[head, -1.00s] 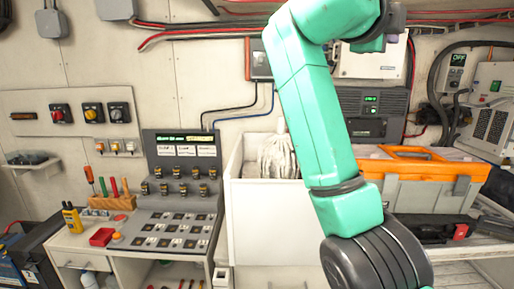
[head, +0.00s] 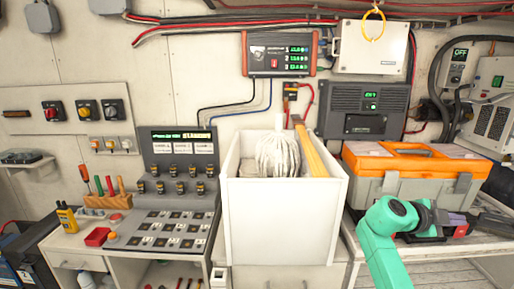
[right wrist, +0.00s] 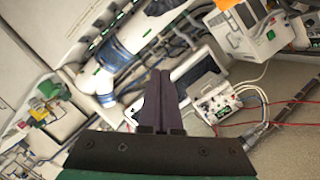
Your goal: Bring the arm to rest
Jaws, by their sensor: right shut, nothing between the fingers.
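My right arm, teal, comes in at the lower right of the head view. My right gripper (head: 468,219) is at its end, in front of the orange-and-grey toolbox (head: 395,190), small and partly hidden by the wrist. In the right wrist view its two dark fingers (right wrist: 160,80) lie together with nothing between them. My left gripper is not in view.
A white open bin (head: 285,222) with a mop head (head: 278,155) and a wooden handle (head: 312,150) stands in the middle. A switch console (head: 165,230) is at left. A red-and-black tool (head: 461,230) lies close by my right gripper.

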